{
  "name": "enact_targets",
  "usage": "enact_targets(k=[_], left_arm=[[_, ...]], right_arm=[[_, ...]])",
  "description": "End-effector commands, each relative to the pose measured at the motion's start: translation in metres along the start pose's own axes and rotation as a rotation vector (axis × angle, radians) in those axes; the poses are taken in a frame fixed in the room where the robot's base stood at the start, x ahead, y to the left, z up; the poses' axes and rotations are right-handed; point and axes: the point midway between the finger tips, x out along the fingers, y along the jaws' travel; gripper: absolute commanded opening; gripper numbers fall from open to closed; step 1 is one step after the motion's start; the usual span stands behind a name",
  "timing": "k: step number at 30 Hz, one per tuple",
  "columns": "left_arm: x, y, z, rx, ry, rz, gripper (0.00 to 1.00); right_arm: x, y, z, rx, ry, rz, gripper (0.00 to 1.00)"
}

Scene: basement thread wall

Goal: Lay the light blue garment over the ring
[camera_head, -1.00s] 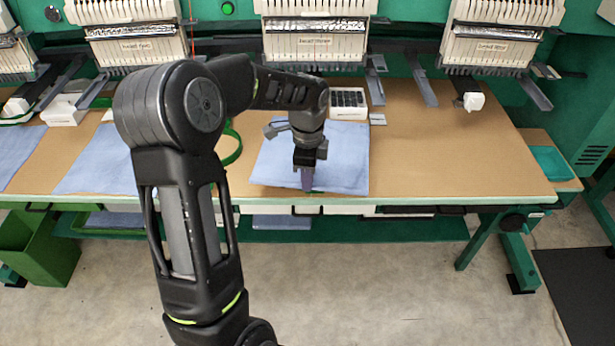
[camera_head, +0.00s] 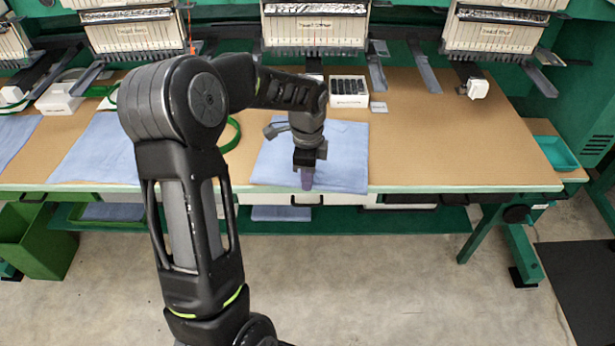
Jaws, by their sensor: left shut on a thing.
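The light blue garment (camera_head: 345,155) lies flat and folded on the brown table in the middle of the head view. Its front edge reaches the table's front edge and seems to lap slightly over it. My left gripper (camera_head: 306,178) points down at the garment's front edge and is shut on it; the fingertips are small and partly hard to make out. A green ring (camera_head: 235,135) lies left of the garment, mostly hidden behind my left arm. My right gripper is not in view.
Embroidery machine heads (camera_head: 315,30) hang over the table's back. A white tray with dark compartments (camera_head: 349,92) stands behind the garment. Other blue garments (camera_head: 100,152) lie at left. The table's right half (camera_head: 450,140) is mostly clear. A green bin (camera_head: 40,240) stands on the floor.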

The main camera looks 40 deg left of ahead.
Motion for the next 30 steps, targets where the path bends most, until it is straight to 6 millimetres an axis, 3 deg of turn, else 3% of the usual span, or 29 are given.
enact_targets(k=[7, 8, 17, 26, 30], left_arm=[[0.000, 0.000, 0.000, 0.000, 0.000, 0.000, 0.00], [0.000, 0.000, 0.000, 0.000, 0.000, 0.000, 0.12], [0.000, 0.000, 0.000, 0.000, 0.000, 0.000, 0.37], [-0.001, 0.000, 0.000, 0.000, 0.000, 0.000, 0.37], [-0.012, -0.001, 0.000, 0.000, 0.000, -0.003, 0.37]], right_arm=[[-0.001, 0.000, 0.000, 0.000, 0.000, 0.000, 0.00], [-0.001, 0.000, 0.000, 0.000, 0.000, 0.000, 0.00], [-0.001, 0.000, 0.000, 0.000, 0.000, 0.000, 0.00], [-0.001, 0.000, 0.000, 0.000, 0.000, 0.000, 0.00], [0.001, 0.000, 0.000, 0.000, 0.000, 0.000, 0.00]])
